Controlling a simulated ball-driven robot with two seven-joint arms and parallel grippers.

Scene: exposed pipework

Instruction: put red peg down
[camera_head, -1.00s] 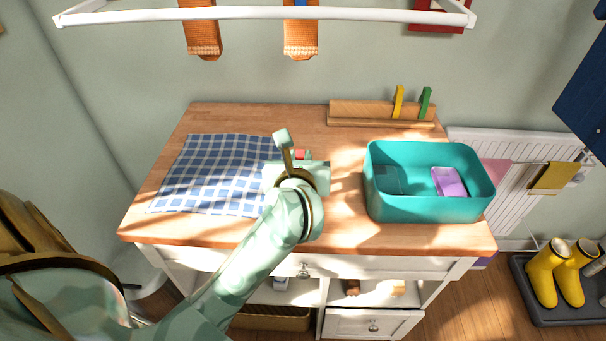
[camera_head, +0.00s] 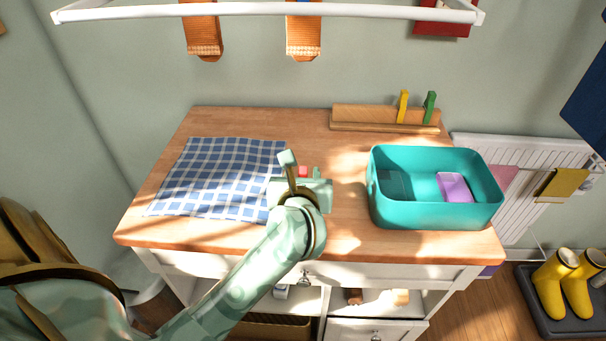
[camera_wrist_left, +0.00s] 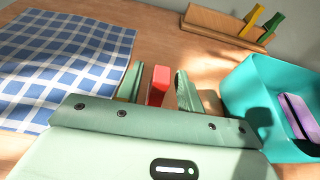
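The red peg (camera_head: 303,171) shows as a small red patch just beyond my left gripper (camera_head: 302,177), over the wooden worktop right of the checked cloth. In the left wrist view the red peg (camera_wrist_left: 158,86) stands between the two fingers of my left gripper (camera_wrist_left: 157,80). A narrow gap shows on each side of the peg, so the gripper looks open around it. The peg's lower end is hidden behind the gripper body, so I cannot see its contact with the worktop. My right gripper is not in view.
The blue checked cloth (camera_head: 220,178) lies left of the gripper. A teal bin (camera_head: 440,214) holding a purple item (camera_head: 455,187) stands at the right. A wooden rack (camera_head: 372,117) with a yellow peg (camera_head: 402,106) and a green peg (camera_head: 429,107) is at the back.

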